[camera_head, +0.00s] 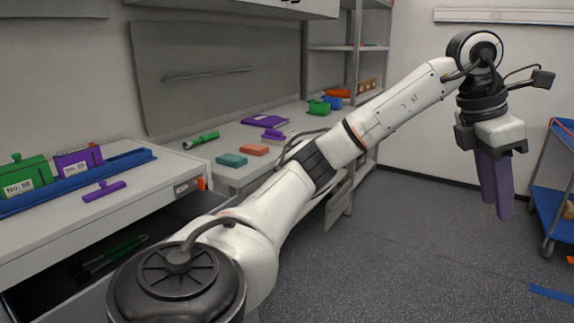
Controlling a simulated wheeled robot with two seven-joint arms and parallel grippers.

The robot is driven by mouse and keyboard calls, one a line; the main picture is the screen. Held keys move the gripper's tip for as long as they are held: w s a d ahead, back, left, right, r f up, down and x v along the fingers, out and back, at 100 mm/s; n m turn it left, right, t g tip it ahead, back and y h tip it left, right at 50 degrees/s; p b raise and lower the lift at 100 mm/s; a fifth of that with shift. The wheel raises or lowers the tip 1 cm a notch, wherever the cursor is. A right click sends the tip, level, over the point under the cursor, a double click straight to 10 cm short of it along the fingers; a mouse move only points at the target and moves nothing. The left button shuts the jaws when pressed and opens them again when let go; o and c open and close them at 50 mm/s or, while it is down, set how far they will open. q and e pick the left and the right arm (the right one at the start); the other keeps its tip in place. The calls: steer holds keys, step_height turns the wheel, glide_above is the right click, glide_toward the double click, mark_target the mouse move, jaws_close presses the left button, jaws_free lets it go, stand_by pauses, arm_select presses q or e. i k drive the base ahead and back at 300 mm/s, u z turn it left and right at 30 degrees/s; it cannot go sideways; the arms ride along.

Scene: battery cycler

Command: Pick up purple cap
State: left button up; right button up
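A flat purple piece with a small knob (104,191), which looks like a purple cap, lies on the white counter at the left. A similar purple knobbed piece (273,135) lies on the farther bench. I cannot tell which one the task means. My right gripper is out of view.
A blue rack (80,183) holds a green block (26,180) and a purple block (78,161). An open drawer (50,285) sits below the counter. Small teal (231,160) and orange (254,150) pieces lie on the far bench. A blue cart (552,205) stands right; the middle floor is clear.

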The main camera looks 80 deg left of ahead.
mark_target(105, 190)
steer(key=k, duration=0.65)
steer(key=u, duration=2.2)
steer(key=i, duration=0.5)
